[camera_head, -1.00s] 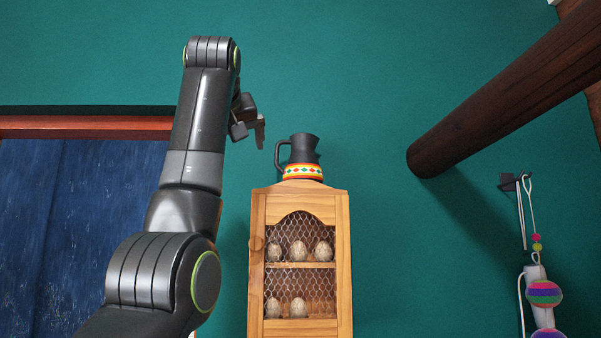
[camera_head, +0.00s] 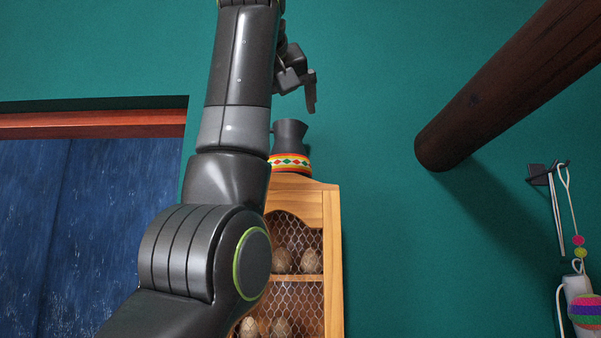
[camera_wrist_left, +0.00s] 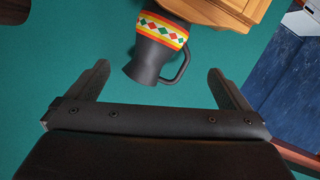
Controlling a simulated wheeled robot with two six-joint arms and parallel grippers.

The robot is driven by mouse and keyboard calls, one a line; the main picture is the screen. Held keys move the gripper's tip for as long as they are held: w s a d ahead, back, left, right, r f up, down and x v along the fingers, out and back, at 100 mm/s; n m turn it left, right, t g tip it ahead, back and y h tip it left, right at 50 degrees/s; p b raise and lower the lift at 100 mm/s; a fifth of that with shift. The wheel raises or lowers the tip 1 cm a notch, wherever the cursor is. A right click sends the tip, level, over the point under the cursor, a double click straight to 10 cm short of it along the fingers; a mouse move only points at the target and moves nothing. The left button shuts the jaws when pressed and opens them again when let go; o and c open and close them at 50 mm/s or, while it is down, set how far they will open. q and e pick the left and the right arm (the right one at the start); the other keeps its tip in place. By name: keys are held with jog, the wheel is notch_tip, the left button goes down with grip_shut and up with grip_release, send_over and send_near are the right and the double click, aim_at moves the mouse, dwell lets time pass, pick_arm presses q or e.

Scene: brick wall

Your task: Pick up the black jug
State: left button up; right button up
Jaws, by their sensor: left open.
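The black jug (camera_head: 289,136) has a bright red, yellow and green patterned band and stands upright on top of the wooden cabinet (camera_head: 333,235). In the head view my left arm hides its left side and most of its handle. In the left wrist view the jug (camera_wrist_left: 148,64) shows upside down, with its handle to the right. My left gripper (camera_head: 309,92) is open and empty, above the jug in the head view. In the left wrist view the jug is beyond the two open fingers (camera_wrist_left: 162,84), apart from them. My right gripper is not in view.
The cabinet has a wire-mesh front with several eggs on its shelves. A dark round beam (camera_head: 500,95) slants in from the upper right. A blue door (camera_head: 85,230) is at the left. Hanging cords and a striped ball (camera_head: 586,310) are at the right.

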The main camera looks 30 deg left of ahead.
aim_at(285, 154)
pick_arm(q)
jog(key=p+x, duration=0.4)
jog(key=x, duration=0.8)
jog(key=shift+w+a+p, duration=0.1)
jog(key=shift+w+p, duration=0.05)
jog(key=shift+p, duration=0.2)
jog(key=shift+w+a, duration=0.1)
jog(key=p+x, duration=0.3)
jog(key=x, duration=0.1)
jog(key=shift+a, duration=0.15)
jog(key=shift+w+a+f, duration=0.15)
jog(key=shift+w+f, duration=0.05)
jog(key=shift+f, duration=0.1)
jog(key=shift+s+r, duration=0.1)
jog(key=shift+s, duration=0.05)
jog(key=shift+s+d, duration=0.1)
jog(key=shift+d, duration=0.1)
jog(key=shift+c, duration=1.3)
jog(key=c, duration=0.7)
jog(key=shift+c, duration=0.5)
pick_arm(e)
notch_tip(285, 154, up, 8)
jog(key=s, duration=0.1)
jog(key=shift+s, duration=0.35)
pick_arm(q)
jog(key=shift+r, duration=0.1)
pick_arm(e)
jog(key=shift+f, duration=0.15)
